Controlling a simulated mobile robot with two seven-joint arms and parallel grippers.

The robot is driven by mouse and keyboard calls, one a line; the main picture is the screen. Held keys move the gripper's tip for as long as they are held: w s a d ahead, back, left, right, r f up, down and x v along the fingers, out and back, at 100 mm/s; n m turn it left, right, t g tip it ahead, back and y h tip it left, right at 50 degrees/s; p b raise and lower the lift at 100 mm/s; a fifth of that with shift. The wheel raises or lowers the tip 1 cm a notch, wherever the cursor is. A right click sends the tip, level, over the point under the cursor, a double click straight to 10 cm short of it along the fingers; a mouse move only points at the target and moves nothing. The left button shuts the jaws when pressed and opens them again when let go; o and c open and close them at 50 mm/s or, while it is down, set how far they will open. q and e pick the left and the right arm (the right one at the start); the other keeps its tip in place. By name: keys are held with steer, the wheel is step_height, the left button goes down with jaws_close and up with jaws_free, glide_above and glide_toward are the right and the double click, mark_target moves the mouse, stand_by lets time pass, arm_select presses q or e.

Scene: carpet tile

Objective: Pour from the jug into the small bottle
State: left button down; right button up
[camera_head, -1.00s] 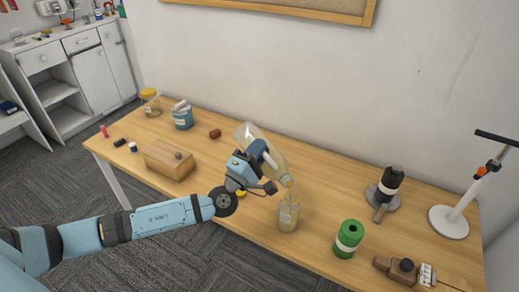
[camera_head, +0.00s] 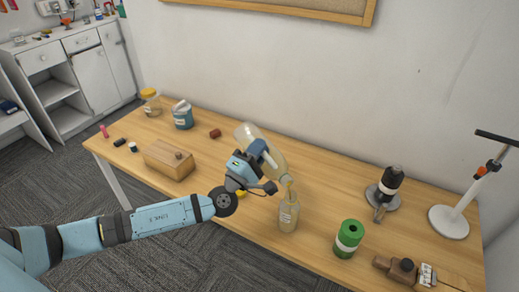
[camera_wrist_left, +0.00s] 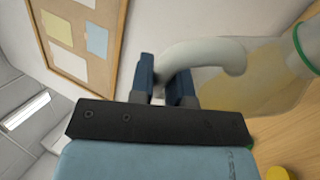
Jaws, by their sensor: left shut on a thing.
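The jug (camera_head: 274,160) is clear with yellowish liquid inside. It is tilted, its mouth down to the right, over the small bottle. My left gripper (camera_head: 264,158) is shut on the jug's handle; the left wrist view shows the pale handle (camera_wrist_left: 205,54) between the two blue fingers (camera_wrist_left: 165,85). The small bottle (camera_head: 288,215) stands upright on the table, clear with a pale label and yellowish content. The jug's mouth is right at the bottle's top; whether they touch I cannot tell. My right gripper is not in view.
A wooden box (camera_head: 168,160) is at left. A black bottle-like item (camera_head: 390,182) and a white-based stand (camera_head: 449,222) are at right. A yellow cap (camera_wrist_left: 277,173) lies below the jug.

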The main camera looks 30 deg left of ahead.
arm_select(q)
steer(key=shift+s+d+r+b, duration=0.15)
steer(key=shift+r+b, duration=0.1)
steer(key=shift+b, duration=0.3)
stand_by(6.1)
